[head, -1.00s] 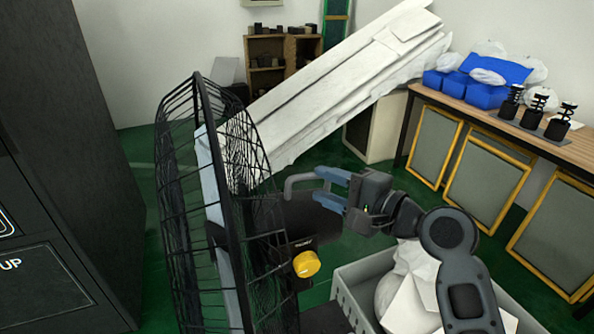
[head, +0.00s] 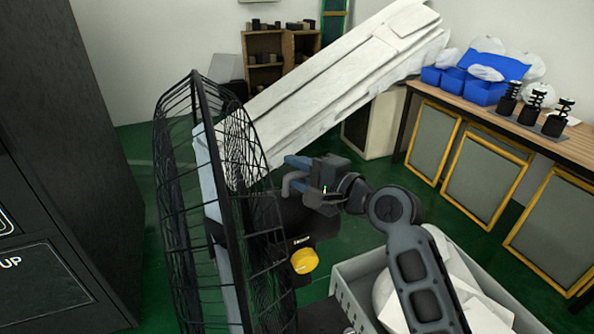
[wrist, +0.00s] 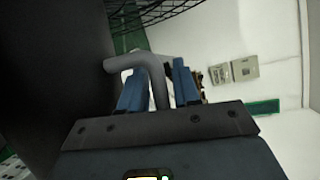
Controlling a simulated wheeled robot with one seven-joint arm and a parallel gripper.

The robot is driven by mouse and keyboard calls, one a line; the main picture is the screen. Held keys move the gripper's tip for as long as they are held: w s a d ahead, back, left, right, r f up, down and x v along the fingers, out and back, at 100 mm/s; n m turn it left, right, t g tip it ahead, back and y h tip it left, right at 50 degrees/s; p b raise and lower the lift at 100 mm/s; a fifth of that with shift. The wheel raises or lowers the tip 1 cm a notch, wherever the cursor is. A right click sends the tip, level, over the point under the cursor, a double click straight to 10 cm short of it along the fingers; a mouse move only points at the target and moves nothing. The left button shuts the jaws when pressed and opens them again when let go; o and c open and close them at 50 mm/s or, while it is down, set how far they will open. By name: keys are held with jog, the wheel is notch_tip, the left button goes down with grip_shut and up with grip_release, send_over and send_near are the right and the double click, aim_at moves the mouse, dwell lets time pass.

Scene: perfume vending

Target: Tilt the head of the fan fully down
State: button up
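The fan (head: 205,215) has a black wire cage and stands at the left centre in the head view, its head seen nearly edge-on. A dark motor housing (head: 293,222) with a yellow knob (head: 304,260) is on its back. A grey bent handle (head: 289,184) sticks out of the housing. My gripper (head: 298,172) is at this handle, coming from the right. In the wrist view, the handle (wrist: 160,88) runs between my two blue fingers (wrist: 158,90). The fingers look apart around it, and I see no clear grip. The lower finger is mostly hidden in the head view.
A grey crate (head: 345,298) with white bags stands below my arm. A dark cabinet (head: 60,150) is left of the fan. A white slanted panel (head: 340,75) rises behind it. A wooden table (head: 560,143) stands at right. Green floor (head: 365,225) lies open between.

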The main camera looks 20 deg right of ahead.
grip_shut()
dwell(0.3)
jog(key=shift+a+r+n+p, duration=0.3)
jog(key=shift+a+p, duration=0.05)
jog(key=shift+p, duration=0.45)
jog(key=p, duration=0.1)
jog(key=a+n+p, duration=0.1)
jog(key=shift+a+r+g+h+p, duration=0.15)
jog(key=shift+r+g+h+p, duration=0.1)
jog(key=shift+g+h+p, duration=0.05)
jog(key=shift+a+n+h+p, duration=0.4)
jog(key=shift+a+n+p, duration=0.15)
jog(key=shift+p, duration=0.45)
jog(key=shift+a+f+n+g+p, duration=0.25)
jog(key=shift+a+f+g+p, duration=0.05)
jog(key=shift+a+p, duration=0.1)
jog(key=shift+o, duration=1.1)
grip_release()
